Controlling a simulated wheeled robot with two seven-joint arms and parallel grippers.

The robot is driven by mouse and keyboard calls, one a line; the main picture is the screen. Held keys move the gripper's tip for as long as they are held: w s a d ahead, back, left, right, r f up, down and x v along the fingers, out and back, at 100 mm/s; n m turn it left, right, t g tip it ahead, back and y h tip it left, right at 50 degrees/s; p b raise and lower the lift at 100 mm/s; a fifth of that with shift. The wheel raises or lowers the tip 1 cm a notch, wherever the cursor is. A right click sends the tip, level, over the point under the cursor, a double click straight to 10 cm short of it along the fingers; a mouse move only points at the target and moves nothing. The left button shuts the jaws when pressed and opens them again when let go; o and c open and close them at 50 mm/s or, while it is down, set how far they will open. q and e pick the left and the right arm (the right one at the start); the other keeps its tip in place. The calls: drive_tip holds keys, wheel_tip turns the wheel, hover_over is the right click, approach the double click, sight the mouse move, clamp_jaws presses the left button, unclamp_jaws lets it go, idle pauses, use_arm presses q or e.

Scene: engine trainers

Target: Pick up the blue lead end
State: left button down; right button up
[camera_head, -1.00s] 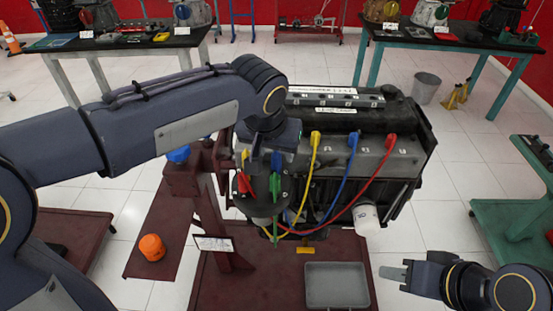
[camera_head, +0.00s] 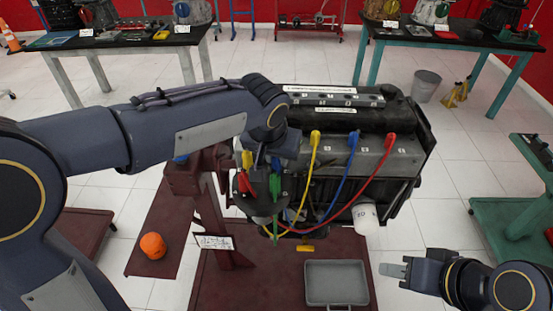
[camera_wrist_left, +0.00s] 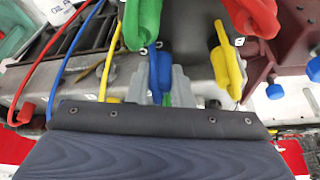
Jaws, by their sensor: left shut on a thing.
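The blue lead end (camera_wrist_left: 160,68) sits between the grey fingers of my left gripper (camera_wrist_left: 162,90) in the left wrist view; the gripper is shut on it. In the head view my left gripper is over the distributor (camera_head: 266,208), where my arm hides most of the blue end. Close around it are the yellow lead end (camera_wrist_left: 227,62), the green lead end (camera_wrist_left: 141,22) and the red lead end (camera_wrist_left: 250,16). I cannot tell whether the blue end is still seated. My right gripper (camera_head: 393,270) is low at the right, apart from the engine.
The engine (camera_head: 395,160) stands on a dark red stand. Yellow, blue (camera_head: 348,170) and red (camera_head: 375,178) leads loop across its front. A grey tray (camera_head: 336,300) and an orange object (camera_head: 152,246) lie below. A green cart (camera_head: 510,215) stands at the right.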

use_arm(q)
drive_tip(key=shift+r, duration=0.1)
drive_tip(key=shift+r, duration=0.55)
drive_tip(key=s+r, duration=0.1)
drive_tip(key=r, duration=0.1)
drive_tip(key=s+r, duration=0.2)
drive_tip(key=r, duration=0.1)
drive_tip(key=s+r+b, duration=0.1)
drive_tip(key=s+r, duration=0.1)
drive_tip(key=r, duration=0.1)
drive_tip(key=shift+s+d, duration=0.15)
drive_tip(key=shift+s, duration=0.05)
drive_tip(key=s+r+b, duration=0.1)
drive_tip(key=s+r, duration=0.2)
drive_tip(key=s, duration=0.5)
drive_tip(key=shift+s+d+r+b, duration=0.15)
drive_tip(key=shift+s+r+b, duration=0.2)
drive_tip(key=shift+r, duration=0.05)
